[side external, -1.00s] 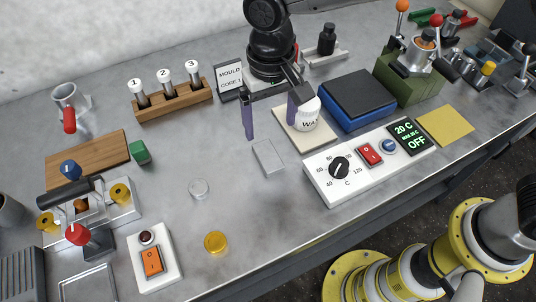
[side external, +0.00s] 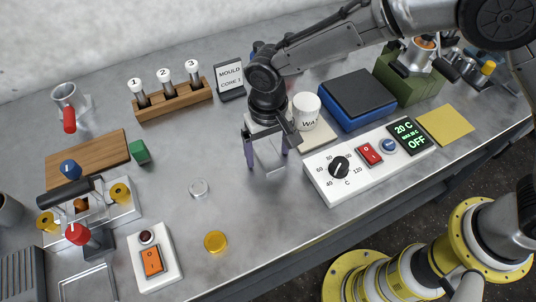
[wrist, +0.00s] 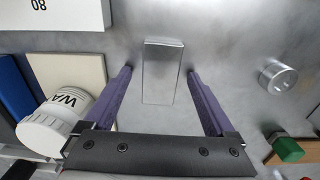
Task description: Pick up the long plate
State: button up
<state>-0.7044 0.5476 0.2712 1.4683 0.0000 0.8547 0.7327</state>
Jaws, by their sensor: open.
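The long plate (side external: 270,157) is a clear, thin rectangle lying flat on the grey metal bench. My gripper (side external: 267,163) is over it, pointing down, with its two purple fingers apart. In the wrist view the plate (wrist: 163,75) lies lengthwise between the open fingers (wrist: 160,74), with a gap on each side. The fingers hold nothing. How high the fingertips are above the bench is hard to tell.
A white WAX tub (side external: 307,108) stands on a pale board just right of my gripper. A white heater control box (side external: 345,170) is at the right front. A clear round disc (side external: 198,188) and a yellow disc (side external: 215,242) lie left, with bare bench around them.

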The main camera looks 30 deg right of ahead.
grip_shut()
dwell(0.4)
jog(key=shift+r, duration=0.2)
